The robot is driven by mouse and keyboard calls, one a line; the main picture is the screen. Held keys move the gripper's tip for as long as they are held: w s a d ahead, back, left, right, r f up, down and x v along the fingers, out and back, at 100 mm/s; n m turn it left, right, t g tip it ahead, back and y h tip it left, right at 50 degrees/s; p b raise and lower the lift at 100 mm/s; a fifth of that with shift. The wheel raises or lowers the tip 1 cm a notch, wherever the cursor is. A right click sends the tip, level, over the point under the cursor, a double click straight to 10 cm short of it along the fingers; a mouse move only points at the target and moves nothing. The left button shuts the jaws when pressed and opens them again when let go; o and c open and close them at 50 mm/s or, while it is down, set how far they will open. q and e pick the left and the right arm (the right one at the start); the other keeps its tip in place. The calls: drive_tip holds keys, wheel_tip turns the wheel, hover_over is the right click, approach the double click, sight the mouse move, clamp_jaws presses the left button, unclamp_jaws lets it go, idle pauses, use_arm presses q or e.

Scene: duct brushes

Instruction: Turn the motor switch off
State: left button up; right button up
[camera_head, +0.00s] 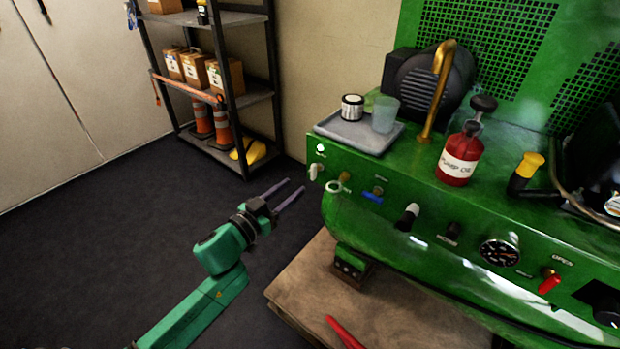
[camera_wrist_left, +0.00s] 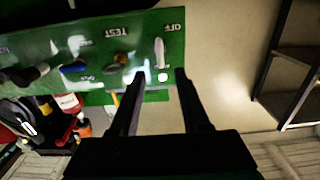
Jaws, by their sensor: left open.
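The green machine (camera_head: 300,240) has a row of controls on its front panel. At the panel's left end a pale switch lever (camera_head: 316,171) sits below a lit white lamp (camera_head: 320,148). In the left wrist view, the white lever (camera_wrist_left: 160,52) lies by an upside-down OFF label (camera_wrist_left: 173,27), with the lamp (camera_wrist_left: 163,77) beside it. My left gripper (camera_head: 295,185) is open and empty, left of the panel and apart from the lever. In the left wrist view its fingertips (camera_wrist_left: 160,74) frame the lamp and lever. My right gripper is not in view.
Beside the lever are a brass knob (camera_head: 345,178) and a blue-handled valve (camera_head: 373,196). A grey tray (camera_head: 340,130) with cups sits on top, near a red pump oil bottle (camera_head: 460,158). A shelf rack (camera_head: 237,92) stands behind. Floor left of the machine is clear.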

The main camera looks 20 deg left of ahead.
sight(311, 172)
use_arm(q)
drive_tip(key=b+x, duration=0.1)
drive_tip(key=x, duration=0.7)
drive_tip(key=shift+w, duration=0.2)
clamp_jaws()
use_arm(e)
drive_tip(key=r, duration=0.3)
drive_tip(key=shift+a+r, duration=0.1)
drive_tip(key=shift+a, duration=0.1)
